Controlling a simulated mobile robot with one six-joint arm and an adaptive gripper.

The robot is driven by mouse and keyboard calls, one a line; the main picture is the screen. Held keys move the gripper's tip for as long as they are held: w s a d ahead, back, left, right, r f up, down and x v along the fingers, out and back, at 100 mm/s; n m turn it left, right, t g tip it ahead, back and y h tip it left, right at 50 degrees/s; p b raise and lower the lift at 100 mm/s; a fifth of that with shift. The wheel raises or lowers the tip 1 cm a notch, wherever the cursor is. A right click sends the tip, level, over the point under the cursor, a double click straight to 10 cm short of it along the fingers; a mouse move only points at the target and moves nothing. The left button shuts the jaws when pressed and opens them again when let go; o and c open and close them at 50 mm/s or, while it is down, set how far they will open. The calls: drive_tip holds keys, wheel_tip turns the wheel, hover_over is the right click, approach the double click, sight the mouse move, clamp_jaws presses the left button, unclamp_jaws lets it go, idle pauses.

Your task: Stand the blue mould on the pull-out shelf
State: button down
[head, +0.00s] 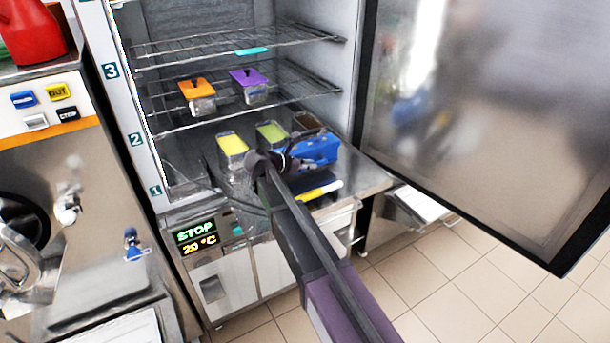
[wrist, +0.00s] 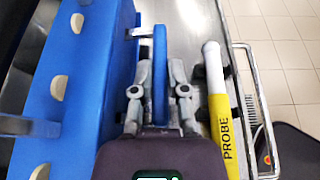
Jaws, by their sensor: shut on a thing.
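The blue mould (head: 318,150) is at the right front of the freezer's bottom level in the head view. In the wrist view the blue mould (wrist: 62,95) runs along the left, with several pale half-round marks on its face. A blue handle (wrist: 160,75) stands out from its side. My gripper (wrist: 160,90) is shut on this handle, one finger on each side. In the head view my gripper (head: 287,160) is at the mould's left end and partly hides it. The steel pull-out shelf (head: 360,183) is under the mould; I cannot tell whether they touch.
A yellow and white probe (wrist: 217,110) lies right of my gripper, beside the shelf's rail (wrist: 252,85). Yellow (head: 232,144), green (head: 272,133) and brown (head: 307,122) tubs stand behind. The open freezer door (head: 470,120) is at the right.

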drive_tip(key=shift+s+a+f, duration=0.2)
drive_tip(key=shift+s+a, duration=0.15)
drive_tip(key=shift+a, duration=0.15)
drive_tip(key=shift+f+b, duration=1.6)
drive_tip(key=shift+b, duration=0.25)
drive_tip(key=c, duration=0.6)
unclamp_jaws()
drive_tip(key=shift+c, duration=0.2)
drive_tip(key=shift+r, duration=0.1)
drive_tip(key=shift+s+a+r+p, duration=0.3)
drive_tip(key=shift+s+a+p, duration=0.1)
drive_tip(key=shift+a, duration=0.1)
drive_tip(key=p+v, duration=0.3)
drive_tip(key=v, duration=0.5)
drive_tip(key=shift+s+a+r, duration=0.1)
drive_tip(key=shift+s+a, duration=0.05)
drive_tip(key=shift+a, duration=0.15)
drive_tip(key=shift+p+v, duration=0.45)
drive_tip(key=shift+v, duration=0.45)
